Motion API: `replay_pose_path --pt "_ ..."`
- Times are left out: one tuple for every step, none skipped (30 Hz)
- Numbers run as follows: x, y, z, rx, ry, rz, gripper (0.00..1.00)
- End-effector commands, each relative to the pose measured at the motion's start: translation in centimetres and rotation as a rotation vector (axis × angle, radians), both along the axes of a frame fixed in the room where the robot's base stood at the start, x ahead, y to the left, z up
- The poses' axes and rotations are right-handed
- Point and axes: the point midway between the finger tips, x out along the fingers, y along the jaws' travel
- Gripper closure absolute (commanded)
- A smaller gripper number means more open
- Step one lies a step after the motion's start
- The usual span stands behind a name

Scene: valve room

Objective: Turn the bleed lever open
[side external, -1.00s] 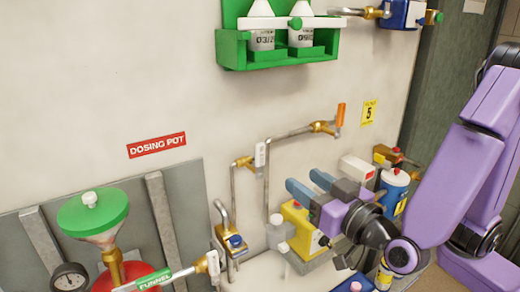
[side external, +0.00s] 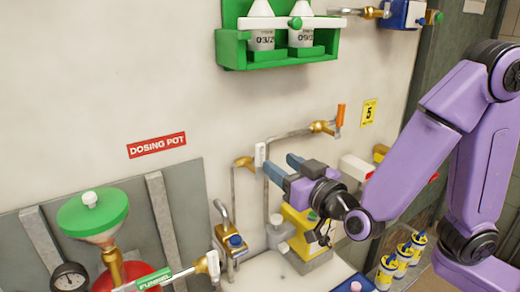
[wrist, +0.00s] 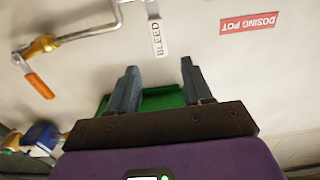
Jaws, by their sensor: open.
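The bleed lever is a small white handle (side external: 260,155) on a brass valve on the wall pipe in the side view. In the wrist view the lever (wrist: 157,37), marked BLEED, lies ahead of my fingertips, roughly centred between them. My gripper (side external: 281,166) is just right of and slightly below the lever in the side view, with blue-grey fingers pointing toward the wall. In the wrist view my gripper (wrist: 159,68) is open and nothing is between its fingers. I see no contact with the lever.
An orange-handled valve (side external: 340,115) sits up and right on the same pipe. A green rack (side external: 280,55) with bottles hangs above. A yellow pump-like unit (side external: 298,222) stands below my gripper. The red DOSING POT sign (side external: 156,145) is on bare wall at left.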

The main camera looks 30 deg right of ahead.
Motion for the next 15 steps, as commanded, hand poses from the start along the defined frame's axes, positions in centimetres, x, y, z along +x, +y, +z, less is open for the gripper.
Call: replay_pose_path --pt "0.3 0.0 0.0 0.0 0.001 -0.002 0.5" --pt "0.4 -0.1 0.0 0.0 0.001 -0.002 0.5" --pt "0.6 -0.1 0.0 0.0 0.0 -0.002 0.5" --pt "1.1 -0.1 0.0 0.001 0.0 -0.004 0.5" --pt "1.4 0.0 0.0 0.001 0.0 -0.003 0.5" --pt "1.9 -0.1 0.0 0.002 0.001 -0.004 0.5" --pt "2.3 0.0 0.0 0.001 0.0 -0.003 0.5" --pt "2.6 -0.1 0.0 0.002 0.0 -0.004 0.5" --pt "3.1 -0.1 0.0 0.001 0.0 -0.004 0.5" --pt "3.5 -0.1 0.0 0.0 0.001 -0.004 0.5" --pt "4.0 -0.1 0.0 0.0 0.001 -0.004 0.5" --pt "4.8 -0.1 0.0 0.002 0.0 -0.006 0.5" --pt "5.3 -0.1 0.0 0.001 0.001 -0.005 0.5" --pt "5.8 -0.1 0.0 0.001 0.001 -0.004 0.5" --pt "6.4 -0.2 0.0 0.001 0.0 -0.005 0.5"
